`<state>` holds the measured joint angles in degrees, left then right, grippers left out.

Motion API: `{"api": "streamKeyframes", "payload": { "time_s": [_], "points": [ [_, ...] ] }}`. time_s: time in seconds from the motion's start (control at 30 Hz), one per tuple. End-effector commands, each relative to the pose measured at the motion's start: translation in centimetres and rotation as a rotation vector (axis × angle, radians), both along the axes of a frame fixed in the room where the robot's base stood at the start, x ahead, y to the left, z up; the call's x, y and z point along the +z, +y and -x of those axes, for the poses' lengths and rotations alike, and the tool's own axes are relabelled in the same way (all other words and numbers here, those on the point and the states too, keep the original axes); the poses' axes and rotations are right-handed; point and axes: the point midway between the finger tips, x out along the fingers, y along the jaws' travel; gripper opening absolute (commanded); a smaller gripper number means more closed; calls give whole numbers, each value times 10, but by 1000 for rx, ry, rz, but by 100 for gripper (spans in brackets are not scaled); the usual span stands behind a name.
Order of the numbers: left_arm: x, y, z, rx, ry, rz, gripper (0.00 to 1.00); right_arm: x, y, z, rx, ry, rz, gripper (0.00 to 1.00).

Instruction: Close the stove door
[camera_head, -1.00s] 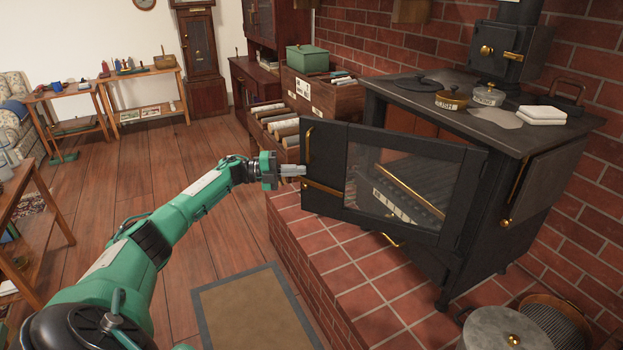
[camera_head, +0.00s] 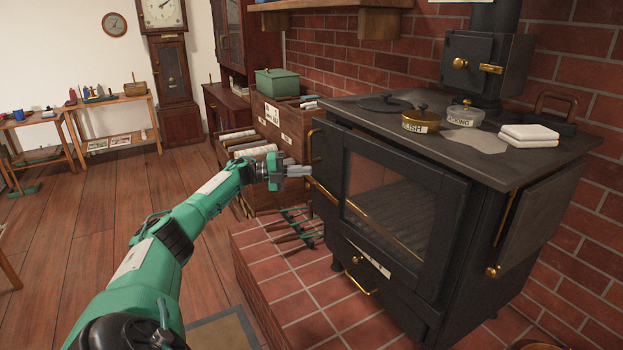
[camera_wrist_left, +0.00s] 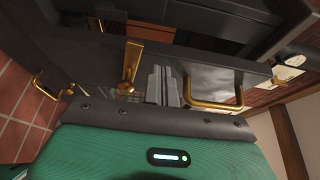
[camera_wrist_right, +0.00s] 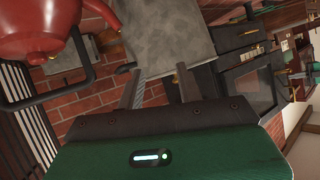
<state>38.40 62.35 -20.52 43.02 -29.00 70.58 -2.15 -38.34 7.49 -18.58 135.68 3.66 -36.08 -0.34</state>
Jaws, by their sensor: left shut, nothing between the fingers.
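The black stove door (camera_head: 440,205), with a glass pane and brass fittings, lies nearly in line with the stove (camera_head: 490,215) front in the head view. In the left wrist view a dark gap with a brownish strip shows behind the door frame (camera_wrist_left: 85,68), so it looks slightly ajar. My left gripper (camera_head: 304,171) is shut and empty, its fingertips at the door's free left edge near the brass handle (camera_head: 316,146). In the left wrist view the fingers (camera_wrist_left: 163,82) sit between that handle and a brass lever (camera_wrist_left: 131,66); contact is unclear. My right gripper (camera_wrist_right: 158,85) is open and empty.
Tins and white cloths (camera_head: 528,135) are on the stove top. A red kettle (camera_wrist_right: 40,30) is close to my right gripper.

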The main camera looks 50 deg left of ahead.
Motion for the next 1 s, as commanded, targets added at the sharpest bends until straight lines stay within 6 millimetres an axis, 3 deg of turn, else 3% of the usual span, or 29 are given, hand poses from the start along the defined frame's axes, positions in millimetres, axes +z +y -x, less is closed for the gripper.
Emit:
{"api": "streamKeyframes", "payload": {
  "time_s": [0.3,1.0],
  "points": [
    [0,11,4,19,0,0,0,2,8,-1,3,-53,-36,36],
    [0,6,5,13,2,0,0,0,6,1,5,-25,-19,36]
  ]
}}
